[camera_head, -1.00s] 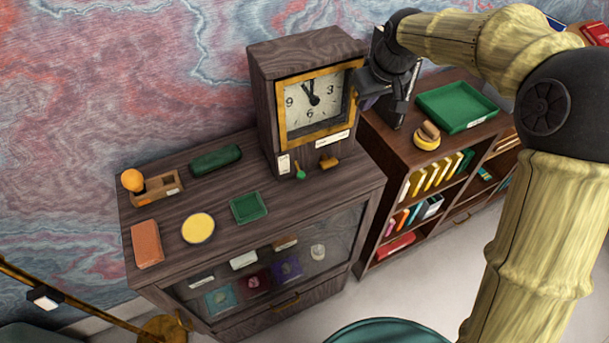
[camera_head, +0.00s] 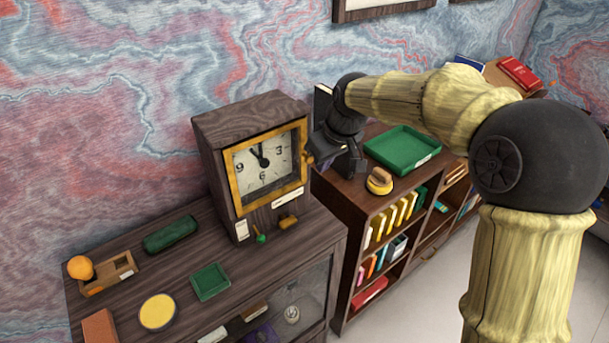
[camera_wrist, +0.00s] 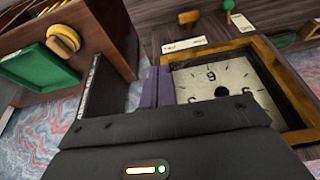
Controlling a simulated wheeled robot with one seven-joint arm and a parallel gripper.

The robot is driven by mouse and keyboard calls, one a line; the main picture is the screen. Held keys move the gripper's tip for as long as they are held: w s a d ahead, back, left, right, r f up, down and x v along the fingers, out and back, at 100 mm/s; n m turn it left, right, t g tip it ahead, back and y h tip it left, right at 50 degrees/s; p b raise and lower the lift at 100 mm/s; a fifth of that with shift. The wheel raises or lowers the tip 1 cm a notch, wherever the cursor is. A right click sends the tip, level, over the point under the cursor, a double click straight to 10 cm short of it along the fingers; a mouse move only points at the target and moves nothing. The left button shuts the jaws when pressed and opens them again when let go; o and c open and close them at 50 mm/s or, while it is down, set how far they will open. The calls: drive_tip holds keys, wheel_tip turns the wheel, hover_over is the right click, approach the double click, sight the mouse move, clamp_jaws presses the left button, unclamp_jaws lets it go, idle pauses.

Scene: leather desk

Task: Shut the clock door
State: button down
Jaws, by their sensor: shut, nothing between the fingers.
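The clock (camera_head: 216,140) is a dark wooden box standing on a dark wooden cabinet. Its door (camera_head: 236,192) is a gold frame around the white dial (camera_head: 262,160). In the head view the door looks close to flush with the case; I cannot tell whether a small gap is left. The frame also shows at the right of the wrist view (camera_wrist: 282,82). My gripper (camera_head: 322,152) is at the door's right edge, its fingers shut and empty. In the wrist view the purplish fingers (camera_wrist: 153,88) are beside the frame; contact is unclear.
A lower bookcase (camera_head: 340,190) stands right of the cabinet, with a green tray (camera_head: 402,148) and a yellow round item (camera_head: 379,182) on top. A dark upright panel (camera_wrist: 100,88) is close to my gripper. A green key-like piece (camera_head: 260,236) is below the door.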

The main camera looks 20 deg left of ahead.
drive_tip(key=b+v, duration=0.2)
drive_tip(key=v, duration=0.8)
drive_tip(key=shift+s+d, duration=0.3)
drive_tip(key=shift+s, duration=0.2)
drive_tip(key=shift+s+r, duration=0.1)
drive_tip(key=s+d+f+m+h, duration=0.25)
drive_tip(key=d+f+m, duration=0.25)
drive_tip(key=d+f, duration=0.85)
drive_tip(key=s+d+f+m, duration=0.5)
drive_tip(key=s+d+f, duration=0.5)
drive_tip(key=s+d, duration=0.2)
drive_tip(key=shift+s+d+m+h+b, duration=0.35)
drive_tip(key=shift+d+m+h+b, duration=0.1)
drive_tip(key=shift+d, duration=0.25)
